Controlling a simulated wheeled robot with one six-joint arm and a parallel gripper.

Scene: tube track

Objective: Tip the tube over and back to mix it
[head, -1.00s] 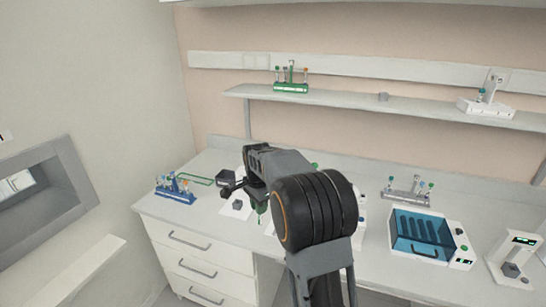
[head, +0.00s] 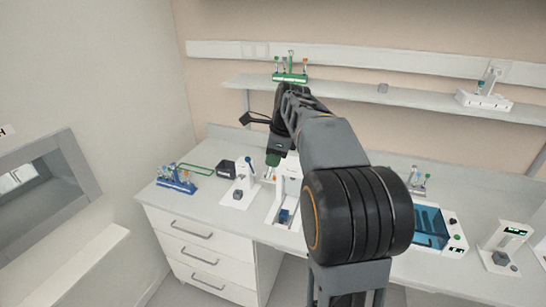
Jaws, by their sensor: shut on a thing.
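My gripper (head: 275,150) is at the end of my arm, over the back middle of the bench, and points downward. It is shut on the tube (head: 272,160), of which a green part shows just below the jaws. The rest of the tube is small and hard to make out against the bench, so I cannot tell its exact tilt. My arm hides part of the jaws.
A blue rack (head: 176,184) with tubes stands at the bench's left. White instruments (head: 238,194) (head: 284,205) stand below and beside my gripper. A blue-lidded box (head: 430,228) is at right. The wall shelf (head: 360,92) carries a green rack (head: 290,77).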

